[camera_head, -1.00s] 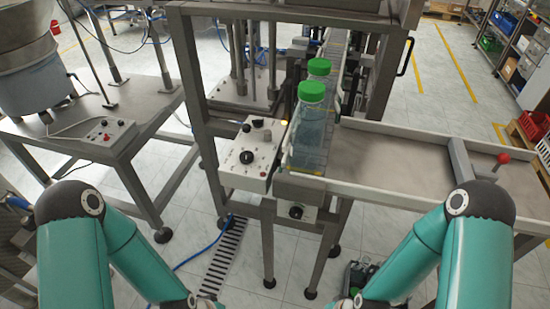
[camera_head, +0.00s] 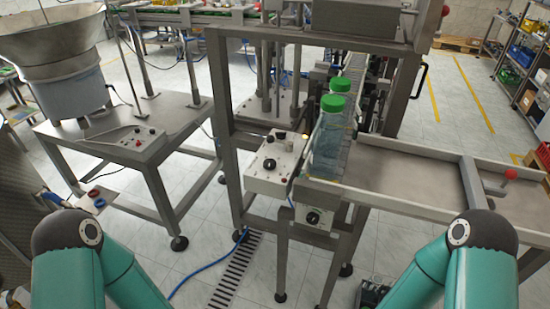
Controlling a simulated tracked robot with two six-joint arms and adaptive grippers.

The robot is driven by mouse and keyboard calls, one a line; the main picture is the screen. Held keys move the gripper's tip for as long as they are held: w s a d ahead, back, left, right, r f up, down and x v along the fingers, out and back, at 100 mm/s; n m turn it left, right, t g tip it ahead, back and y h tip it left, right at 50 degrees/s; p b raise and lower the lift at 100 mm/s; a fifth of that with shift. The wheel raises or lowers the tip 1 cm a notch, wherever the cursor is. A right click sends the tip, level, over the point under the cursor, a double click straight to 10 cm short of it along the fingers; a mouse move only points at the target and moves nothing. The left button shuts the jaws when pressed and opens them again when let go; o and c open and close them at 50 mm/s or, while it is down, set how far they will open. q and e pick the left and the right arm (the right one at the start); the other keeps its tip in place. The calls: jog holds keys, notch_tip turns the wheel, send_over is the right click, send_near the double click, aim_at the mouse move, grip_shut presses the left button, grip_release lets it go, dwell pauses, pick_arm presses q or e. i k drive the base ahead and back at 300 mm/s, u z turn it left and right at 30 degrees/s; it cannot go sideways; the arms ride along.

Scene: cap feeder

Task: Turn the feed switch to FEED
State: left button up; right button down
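No label reading FEED is legible, so I cannot tell which knob is the feed switch. A grey control box (camera_head: 138,143) with several small knobs and a red button stands on the steel table below the bowl feeder (camera_head: 62,70). A white control box (camera_head: 275,165) with a black rotary knob (camera_head: 269,164) is on the machine frame in the middle. A smaller panel with one black knob (camera_head: 313,217) sits below the conveyor end. Both my teal arms show at the bottom, but their grippers are out of view.
Two green-capped bottles (camera_head: 329,135) stand at the conveyor end beside the white box. A steel side tray (camera_head: 400,172) extends right, with a red ball-topped lever (camera_head: 510,174). A blue hose (camera_head: 215,262) lies on the floor. Open floor separates the feeder table and the machine.

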aim_at(280, 136)
jog(key=u, duration=0.2)
jog(key=i, duration=0.6)
jog(key=z, duration=0.95)
jog(key=k, duration=0.7)
jog(key=u, duration=0.15)
